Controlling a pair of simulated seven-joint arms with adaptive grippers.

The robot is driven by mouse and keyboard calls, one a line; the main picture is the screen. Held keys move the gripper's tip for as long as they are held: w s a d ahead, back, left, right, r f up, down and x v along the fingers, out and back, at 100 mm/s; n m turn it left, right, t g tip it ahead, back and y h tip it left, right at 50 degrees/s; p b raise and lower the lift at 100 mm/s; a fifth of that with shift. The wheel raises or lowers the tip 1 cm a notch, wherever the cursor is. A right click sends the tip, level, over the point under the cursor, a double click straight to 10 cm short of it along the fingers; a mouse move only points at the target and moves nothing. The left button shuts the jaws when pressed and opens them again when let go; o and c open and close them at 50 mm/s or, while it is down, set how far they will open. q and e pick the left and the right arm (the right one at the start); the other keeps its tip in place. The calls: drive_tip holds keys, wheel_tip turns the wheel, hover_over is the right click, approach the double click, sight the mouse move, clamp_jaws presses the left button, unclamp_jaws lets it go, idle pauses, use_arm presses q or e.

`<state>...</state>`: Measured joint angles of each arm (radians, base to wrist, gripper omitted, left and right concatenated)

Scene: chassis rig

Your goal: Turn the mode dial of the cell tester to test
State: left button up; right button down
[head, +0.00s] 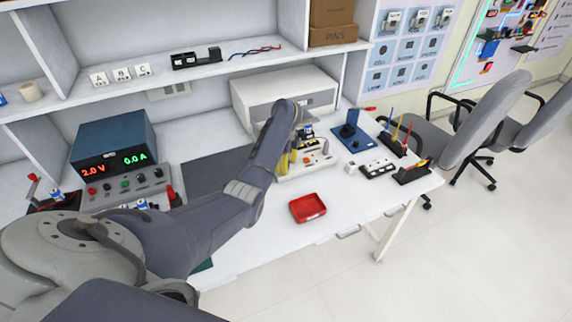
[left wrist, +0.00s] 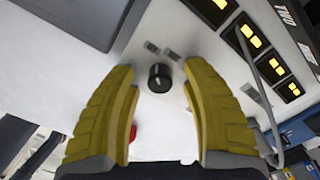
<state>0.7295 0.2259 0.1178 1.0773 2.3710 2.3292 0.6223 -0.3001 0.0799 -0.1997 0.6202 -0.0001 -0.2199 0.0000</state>
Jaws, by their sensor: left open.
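The cell tester (head: 322,171) is a pale box on the bench in the head view, partly hidden behind my left arm. Its mode dial is a small round black knob (left wrist: 159,78) on a white face in the left wrist view. A small light mark shows on the dial, but I cannot read which setting it points to. My left gripper (left wrist: 158,70) is open, with one yellow finger on each side of the dial and a gap to it on both sides. In the head view the left gripper (head: 286,161) is over the tester's left part. My right gripper is not in view.
A red tray (head: 308,208) lies in front of the tester. A blue stand (head: 352,136) and holders with tools (head: 398,142) stand to its right. A power supply (head: 115,147) with lit digits is at left. A white cabinet (head: 285,93) stands behind.

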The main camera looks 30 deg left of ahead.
use_arm(q)
clamp_jaws()
idle(0.4)
drive_tip(key=shift+d+m, duration=0.15)
drive_tip(key=shift+m, duration=1.55)
drive_tip(key=m, duration=0.6)
drive_tip(key=shift+m, duration=0.3)
